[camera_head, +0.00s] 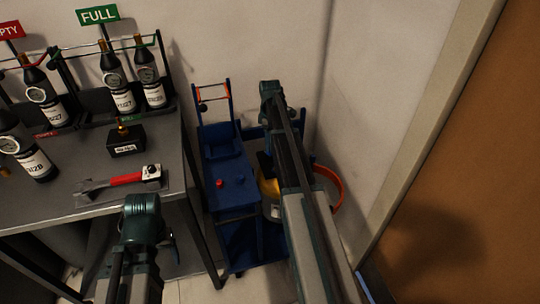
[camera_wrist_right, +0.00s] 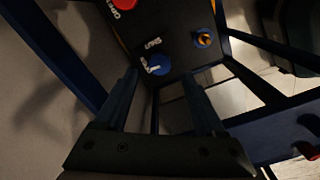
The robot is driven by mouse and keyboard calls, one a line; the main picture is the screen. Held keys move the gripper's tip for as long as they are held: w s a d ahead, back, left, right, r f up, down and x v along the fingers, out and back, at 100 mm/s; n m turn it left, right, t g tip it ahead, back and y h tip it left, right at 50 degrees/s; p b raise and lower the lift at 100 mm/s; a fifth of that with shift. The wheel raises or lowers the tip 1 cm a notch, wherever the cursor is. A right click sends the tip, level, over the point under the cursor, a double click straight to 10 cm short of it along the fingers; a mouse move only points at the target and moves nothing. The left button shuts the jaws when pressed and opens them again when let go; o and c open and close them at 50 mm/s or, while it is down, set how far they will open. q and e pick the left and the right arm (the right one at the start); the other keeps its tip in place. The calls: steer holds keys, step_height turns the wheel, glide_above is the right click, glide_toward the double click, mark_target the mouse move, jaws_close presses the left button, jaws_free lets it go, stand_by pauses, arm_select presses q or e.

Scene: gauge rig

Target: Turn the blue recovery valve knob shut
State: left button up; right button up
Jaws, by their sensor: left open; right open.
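The blue knob (camera_wrist_right: 160,66) sits on a dark panel (camera_wrist_right: 175,25) in the right wrist view, with a white mark and a "SHUT" label beside it. My right gripper (camera_wrist_right: 160,78) is open. Its two fingers point toward the panel on either side of the blue knob, and I see no contact.
A red knob (camera_wrist_right: 125,3) and a brass fitting (camera_wrist_right: 204,40) share the panel. The blue cart (camera_head: 228,203) stands between the grey bench (camera_head: 160,200) and a brown door (camera_head: 470,170). A yellow tank (camera_head: 268,187) is behind my right arm. Bottles and a red-handled tool (camera_head: 125,179) are on the bench.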

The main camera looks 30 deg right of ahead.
step_height(320, 180, down, 4)
steer(key=b, duration=0.3)
steer(key=shift+f, duration=0.2)
steer(key=shift+c, duration=0.2)
jaws_close()
